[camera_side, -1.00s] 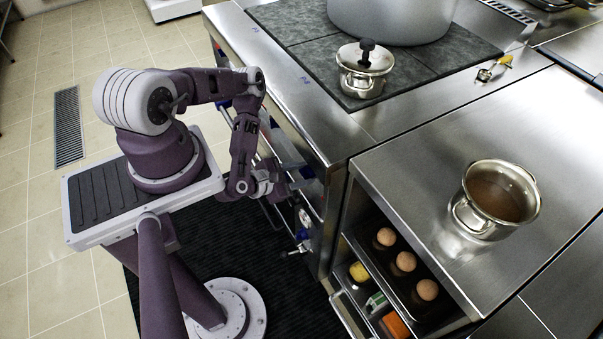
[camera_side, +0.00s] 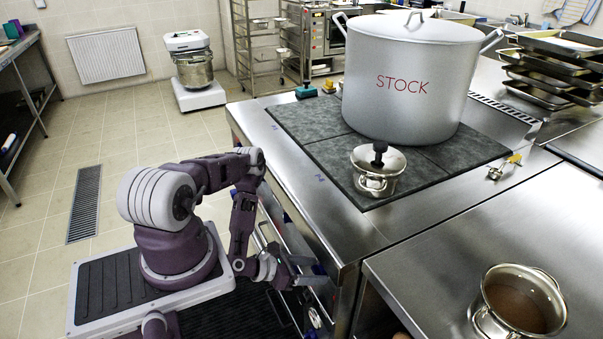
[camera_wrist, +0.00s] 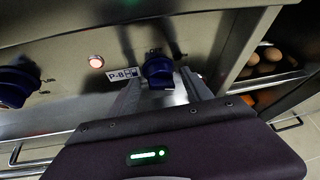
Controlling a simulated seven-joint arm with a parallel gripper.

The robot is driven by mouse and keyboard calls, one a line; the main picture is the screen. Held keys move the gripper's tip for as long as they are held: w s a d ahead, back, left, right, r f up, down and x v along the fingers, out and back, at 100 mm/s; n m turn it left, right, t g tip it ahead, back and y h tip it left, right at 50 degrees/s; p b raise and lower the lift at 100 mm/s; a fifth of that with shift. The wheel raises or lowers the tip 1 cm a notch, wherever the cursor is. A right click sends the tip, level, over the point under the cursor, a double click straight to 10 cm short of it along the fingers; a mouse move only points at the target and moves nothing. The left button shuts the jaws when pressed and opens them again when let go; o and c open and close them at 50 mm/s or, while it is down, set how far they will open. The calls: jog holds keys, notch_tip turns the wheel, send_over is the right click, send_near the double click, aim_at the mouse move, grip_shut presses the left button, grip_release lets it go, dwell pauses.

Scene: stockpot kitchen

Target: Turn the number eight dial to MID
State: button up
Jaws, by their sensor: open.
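The number eight dial (camera_wrist: 158,70) is a dark blue knob on the steel front panel in the wrist view, beside a "P-8" label (camera_wrist: 122,74). Lettering that seems to read OFF shows just above it. My gripper (camera_wrist: 162,84) is open, with one finger on each side of the dial's near part; I cannot tell whether either finger touches it. In the side view my gripper (camera_side: 308,271) is at the front of the range, below the counter edge, and the dial cannot be made out there.
Another blue dial (camera_wrist: 15,86) and a lit round lamp (camera_wrist: 96,61) are left of the P-8 label. A rail (camera_wrist: 30,162) runs below. Eggs (camera_wrist: 268,58) sit in a compartment at right. A STOCK pot (camera_side: 412,85) and small lidded pot (camera_side: 375,180) stand on the hob.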

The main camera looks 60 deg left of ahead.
jog(key=n+h, duration=0.2)
jog(key=n, duration=0.1)
jog(key=n+t+h, duration=0.1)
jog(key=shift+a+f+h, duration=0.25)
jog(key=shift+h, duration=0.05)
jog(key=s+a+r+n, duration=0.1)
jog(key=s+a+r, duration=0.15)
jog(key=s, duration=0.45)
jog(key=w+a+r+m+g, duration=0.1)
jog(key=a+r+m+g, duration=0.3)
jog(key=r+m+g, duration=0.35)
jog(key=a+r+m+g, duration=0.4)
jog(key=r+m+g, duration=0.3)
jog(key=r+m, duration=0.2)
jog(key=w+d+r+m+y, duration=0.1)
jog(key=d+r+m, duration=0.1)
jog(key=r, duration=0.2)
jog(key=w+d+r+m+t+y, duration=0.1)
jog(key=w+r+m, duration=0.1)
jog(key=r, duration=0.3)
jog(key=w+d+r+m+y, duration=0.1)
jog(key=w+d+r+m, duration=0.1)
jog(key=r, duration=0.3)
jog(key=shift+d+m, duration=0.35)
jog(key=shift+m, duration=0.5)
